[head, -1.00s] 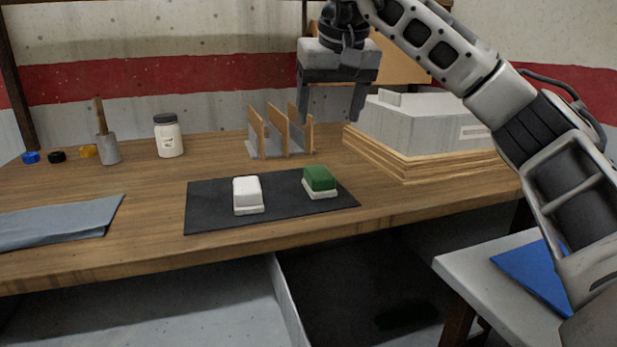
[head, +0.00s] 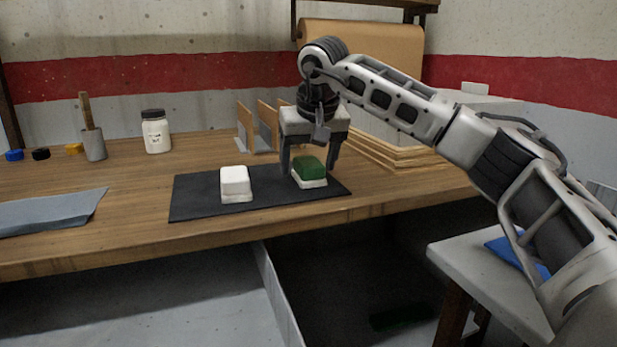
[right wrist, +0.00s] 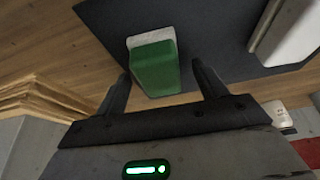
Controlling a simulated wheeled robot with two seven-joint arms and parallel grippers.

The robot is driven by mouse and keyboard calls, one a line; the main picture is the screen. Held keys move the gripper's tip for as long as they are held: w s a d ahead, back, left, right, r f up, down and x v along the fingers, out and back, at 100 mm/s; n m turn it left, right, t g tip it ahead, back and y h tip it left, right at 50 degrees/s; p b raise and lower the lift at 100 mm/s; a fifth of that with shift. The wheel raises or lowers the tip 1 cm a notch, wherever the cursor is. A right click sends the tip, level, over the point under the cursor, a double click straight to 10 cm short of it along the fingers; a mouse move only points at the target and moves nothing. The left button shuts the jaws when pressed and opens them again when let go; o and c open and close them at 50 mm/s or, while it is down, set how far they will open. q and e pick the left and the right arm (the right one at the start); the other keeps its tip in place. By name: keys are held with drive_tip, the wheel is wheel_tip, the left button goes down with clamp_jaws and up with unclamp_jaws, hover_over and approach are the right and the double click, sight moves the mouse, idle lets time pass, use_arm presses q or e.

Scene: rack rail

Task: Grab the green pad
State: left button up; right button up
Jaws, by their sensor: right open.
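The green pad (head: 310,167) has a green top on a white base and lies on the right part of a dark mat (head: 262,204). My right gripper (head: 309,172) is open above and around the pad, with one finger to each side in the head view. In the right wrist view, the green pad (right wrist: 155,68) shows ahead of and between the two open fingers (right wrist: 162,88), with nothing held. I cannot tell whether a finger touches it. My left gripper is not in view.
A white block (head: 235,183) stands on the mat to the left of the pad. Wooden dividers (head: 257,127) and a stack of boards (head: 400,155) stand behind. A jar (head: 156,132) and a grey cloth (head: 45,212) are further left. The table's front strip is clear.

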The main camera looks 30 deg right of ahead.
drive_tip(key=shift+f, duration=0.15)
drive_tip(key=c, duration=1.1)
